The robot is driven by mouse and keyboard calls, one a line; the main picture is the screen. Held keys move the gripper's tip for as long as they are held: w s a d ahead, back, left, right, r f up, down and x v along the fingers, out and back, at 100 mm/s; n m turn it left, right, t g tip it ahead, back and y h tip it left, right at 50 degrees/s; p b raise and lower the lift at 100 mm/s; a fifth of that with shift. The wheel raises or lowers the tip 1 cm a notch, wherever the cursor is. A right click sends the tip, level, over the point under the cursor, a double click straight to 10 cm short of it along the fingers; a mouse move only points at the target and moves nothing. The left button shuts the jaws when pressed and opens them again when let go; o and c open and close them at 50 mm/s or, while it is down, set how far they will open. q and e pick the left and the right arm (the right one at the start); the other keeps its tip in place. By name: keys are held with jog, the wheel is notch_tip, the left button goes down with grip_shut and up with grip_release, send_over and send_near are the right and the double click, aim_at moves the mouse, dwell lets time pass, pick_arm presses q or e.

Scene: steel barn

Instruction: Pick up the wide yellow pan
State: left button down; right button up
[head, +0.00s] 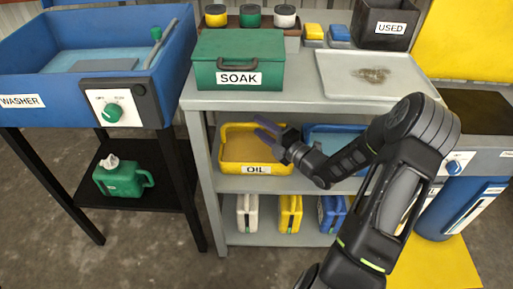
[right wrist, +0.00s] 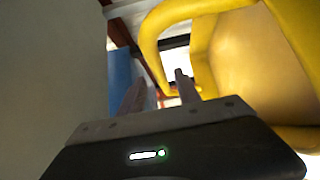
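The wide yellow pan (head: 226,152), labelled OIL, sits on the middle shelf of the grey rack, with a tan-brown inside. My right gripper (head: 264,129) reaches in from the right, its two fingers apart over the pan's right-hand part in the head view. In the right wrist view, the fingers (right wrist: 160,90) are spread with nothing clearly held between them. The pan (right wrist: 224,55) fills the right side there, and a yellow loop like a handle stands just beyond the fingertips. I cannot tell whether a finger touches it. My left gripper is out of view.
A blue pan (head: 326,136) stands right of the yellow one, partly behind my right arm. The grey rack top (head: 290,102) overhangs the shelf, with the green SOAK box (head: 239,52) above. Several jugs stand below. The blue washer (head: 60,92) is at left.

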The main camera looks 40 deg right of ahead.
aim_at(254, 123)
jog(key=shift+w, duration=0.15)
jog(key=w, duration=0.3)
jog(key=w+b, duration=0.1)
jog(key=w, duration=0.1)
jog(key=shift+a+f, duration=0.2)
jog(key=shift+a, duration=0.15)
jog(key=shift+c, duration=0.4)
grip_shut()
dwell(1.1)
jog(key=shift+r, duration=0.1)
